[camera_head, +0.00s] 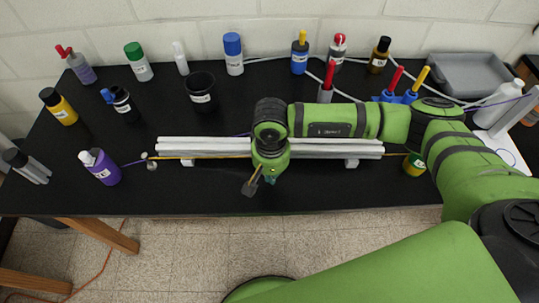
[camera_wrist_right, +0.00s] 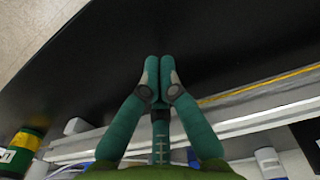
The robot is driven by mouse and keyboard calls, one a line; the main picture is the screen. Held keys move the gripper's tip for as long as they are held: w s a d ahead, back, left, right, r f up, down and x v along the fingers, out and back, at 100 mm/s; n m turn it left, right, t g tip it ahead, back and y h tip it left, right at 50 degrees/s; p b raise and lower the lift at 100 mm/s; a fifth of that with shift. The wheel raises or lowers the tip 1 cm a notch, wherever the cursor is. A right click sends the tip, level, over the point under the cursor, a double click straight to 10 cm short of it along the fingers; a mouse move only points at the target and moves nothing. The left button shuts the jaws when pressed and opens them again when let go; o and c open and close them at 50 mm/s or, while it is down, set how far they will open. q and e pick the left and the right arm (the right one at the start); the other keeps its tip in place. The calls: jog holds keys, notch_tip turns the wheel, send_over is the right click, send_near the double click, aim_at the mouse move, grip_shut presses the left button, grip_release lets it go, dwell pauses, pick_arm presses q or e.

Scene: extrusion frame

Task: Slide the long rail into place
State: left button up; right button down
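Long pale grey rails (camera_head: 200,146) lie side by side across the middle of the black table, on small pale blocks. Which one is the long rail of the task I cannot tell. The rails also cross the right wrist view (camera_wrist_right: 250,119). My right gripper (camera_head: 262,186) is over the front edge of the rails and hides part of their middle. In the right wrist view my right gripper (camera_wrist_right: 159,62) has its teal fingertips together, with nothing visible between them. Black table surface shows behind the fingertips. My left gripper is not in view.
Bottles stand along the back, including a blue-capped one (camera_head: 234,55). A black cup (camera_head: 202,92) stands behind the rails. A purple bottle (camera_head: 99,167) is near their left end, and a grey tray (camera_head: 470,75) is at the back right. The front table strip is mostly clear.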

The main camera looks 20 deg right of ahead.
jog(key=w, duration=0.2)
jog(key=p, duration=0.1)
jog(key=shift+w+d+r, duration=0.3)
jog(key=shift+w+d, duration=0.05)
jog(key=shift+w, duration=0.05)
jog(key=shift+w+d+f, duration=0.1)
jog(key=shift+w, duration=0.45)
jog(key=shift+w+d+f+b, duration=0.15)
jog(key=shift+w+b, duration=0.2)
jog(key=shift+b, duration=0.3)
jog(key=shift+w+d+f+b, duration=0.1)
jog(key=shift+w+b, duration=0.2)
jog(key=shift+b, duration=0.3)
jog(key=shift+w+b, duration=0.2)
jog(key=shift+b, duration=0.15)
jog(key=shift+w+r, duration=0.1)
jog(key=shift+r, duration=0.05)
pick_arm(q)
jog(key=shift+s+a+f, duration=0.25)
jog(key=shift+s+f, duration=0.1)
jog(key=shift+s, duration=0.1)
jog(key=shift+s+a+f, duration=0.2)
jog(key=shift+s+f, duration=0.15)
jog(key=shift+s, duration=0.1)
pick_arm(e)
jog(key=shift+r, duration=0.1)
